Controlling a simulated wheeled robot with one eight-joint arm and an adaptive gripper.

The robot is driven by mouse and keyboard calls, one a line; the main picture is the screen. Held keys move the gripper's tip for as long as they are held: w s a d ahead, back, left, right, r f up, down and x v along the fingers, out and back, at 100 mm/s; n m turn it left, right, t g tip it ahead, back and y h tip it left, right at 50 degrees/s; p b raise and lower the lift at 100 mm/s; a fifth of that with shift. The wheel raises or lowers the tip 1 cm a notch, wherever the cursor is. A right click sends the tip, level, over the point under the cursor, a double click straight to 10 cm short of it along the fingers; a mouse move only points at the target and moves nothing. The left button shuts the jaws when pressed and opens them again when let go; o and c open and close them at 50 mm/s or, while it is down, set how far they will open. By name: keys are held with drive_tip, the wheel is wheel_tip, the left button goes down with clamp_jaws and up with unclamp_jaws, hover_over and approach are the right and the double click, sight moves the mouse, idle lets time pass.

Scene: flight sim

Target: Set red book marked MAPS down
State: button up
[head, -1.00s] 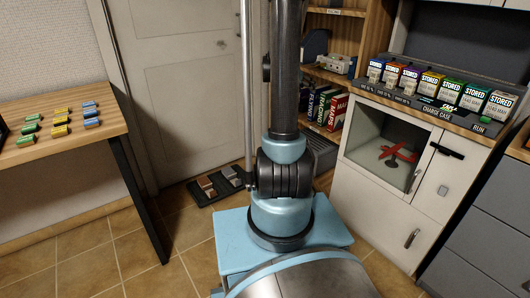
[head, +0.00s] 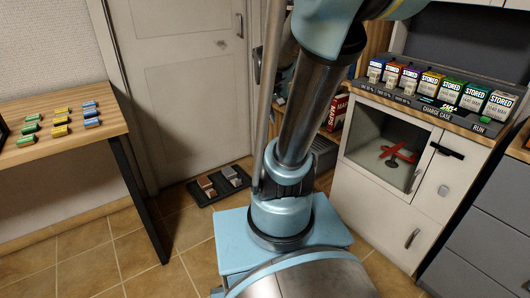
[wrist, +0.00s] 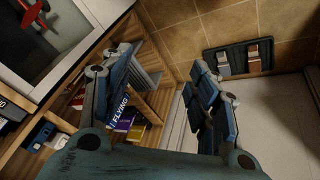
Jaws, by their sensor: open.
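The red book marked MAPS (head: 337,112) stands upright on the low shelf of the wooden bookcase, partly hidden behind my arm in the head view. In the wrist view my gripper (wrist: 160,90) is open, its two fingers wide apart with nothing between the tips. My gripper is mostly hidden by the arm in the head view.
A white cabinet (head: 422,205) with a red model plane (head: 398,152) stands right of the bookcase. A dark tray (head: 220,185) lies on the floor by the door. A wooden table (head: 50,150) with small coloured blocks is at the left. Tiled floor between is clear.

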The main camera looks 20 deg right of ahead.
drive_tip(key=s+a+f+n+y, duration=0.2)
drive_tip(key=s+a+f, duration=0.1)
drive_tip(key=s+a, duration=0.2)
drive_tip(key=s+a+f+n+g+y, duration=0.1)
drive_tip(key=s+a+f+n, duration=0.1)
drive_tip(key=s+a, duration=0.3)
drive_tip(key=s+f, duration=0.1)
drive_tip(key=s, duration=0.3)
drive_tip(key=shift+s+f+y, duration=0.15)
drive_tip(key=shift+f+y, duration=0.05)
drive_tip(key=shift+y, duration=0.2)
drive_tip(key=shift+w+f, duration=0.2)
drive_tip(key=shift+w, duration=0.3)
drive_tip(key=shift+d, duration=0.1)
